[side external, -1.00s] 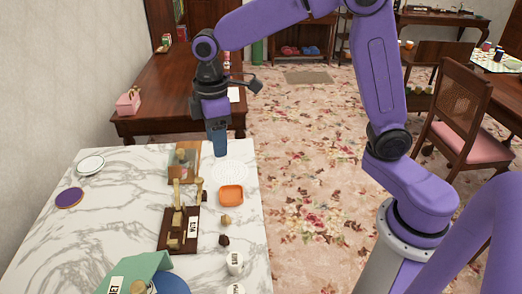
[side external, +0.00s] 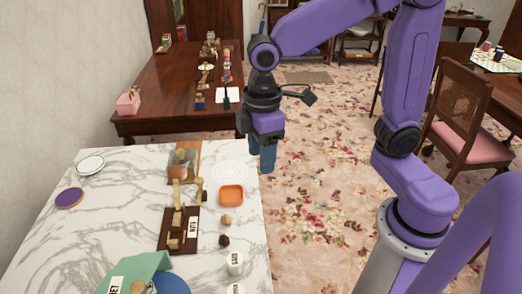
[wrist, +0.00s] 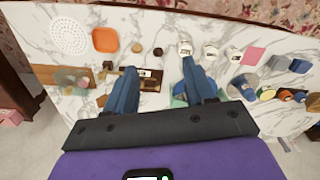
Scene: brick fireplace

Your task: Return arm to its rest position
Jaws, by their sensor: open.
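My gripper (side external: 262,158) hangs just past the right edge of the white marble table (side external: 120,190) in the side view, pointing down. In the wrist view its two blue fingers (wrist: 160,90) stand wide apart with nothing between them, so it is open and empty. The marble tabletop with its objects lies below and beyond the fingers. My purple arm is bent, with its raised links reaching in from the right.
On the marble table are an orange dish (side external: 231,196), a white perforated disc (side external: 230,171), a dark wooden stand (side external: 178,231), a purple disc (side external: 69,198) and a white plate (side external: 90,165). A brown table (side external: 170,90) stands behind. Patterned floor (side external: 315,180) is open at right.

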